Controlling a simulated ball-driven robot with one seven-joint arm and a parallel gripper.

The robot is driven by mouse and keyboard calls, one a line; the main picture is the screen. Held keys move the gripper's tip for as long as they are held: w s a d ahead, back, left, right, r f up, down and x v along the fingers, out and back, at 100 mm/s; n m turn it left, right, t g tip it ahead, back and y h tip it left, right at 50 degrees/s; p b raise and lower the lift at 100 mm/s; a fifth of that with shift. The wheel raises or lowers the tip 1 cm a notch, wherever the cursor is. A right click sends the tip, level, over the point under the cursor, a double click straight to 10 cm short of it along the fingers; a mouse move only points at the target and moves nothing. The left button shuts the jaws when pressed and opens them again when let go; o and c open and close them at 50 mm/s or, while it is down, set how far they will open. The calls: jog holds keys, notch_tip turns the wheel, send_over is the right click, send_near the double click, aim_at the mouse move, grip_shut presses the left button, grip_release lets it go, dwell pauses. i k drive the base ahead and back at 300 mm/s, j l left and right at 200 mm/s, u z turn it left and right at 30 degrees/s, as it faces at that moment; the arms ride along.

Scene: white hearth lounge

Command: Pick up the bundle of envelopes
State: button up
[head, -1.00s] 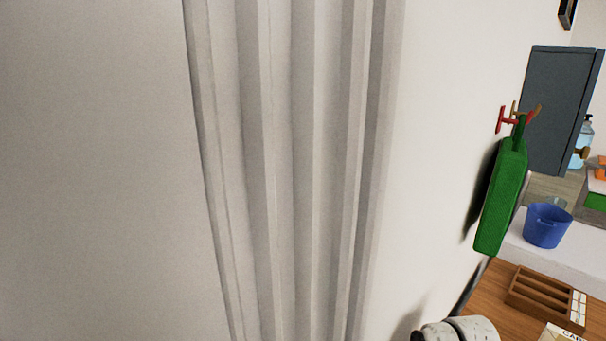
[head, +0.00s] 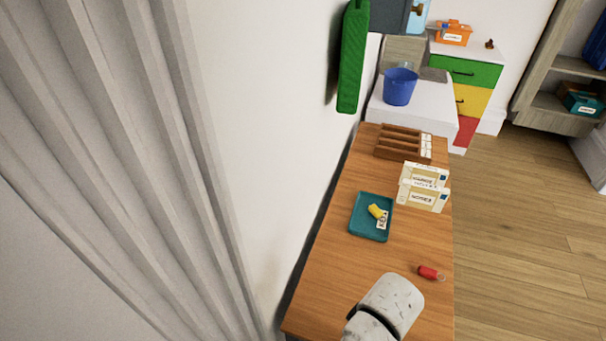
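No bundle of envelopes can be made out for certain. On the wooden table, two cream, labelled box-like items stand close together, a rear one (head: 425,170) and a front one (head: 422,196); their small print is hard to read, and I cannot tell if either is the envelopes. A white, speckled, rounded part of my arm shows at the bottom of the head view, over the table's near end. My gripper is not in view.
On the wooden table (head: 338,268) are a teal tray (head: 358,228) with a yellow tagged item (head: 376,211), a red tagged item (head: 428,272) and a slotted wooden rack (head: 388,152). A blue bucket (head: 400,86) stands beyond. A pale curtain (head: 115,150) is left; wooden floor (head: 530,200) is open right.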

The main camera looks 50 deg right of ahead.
aim_at(427, 197)
jog(key=z, duration=1.4)
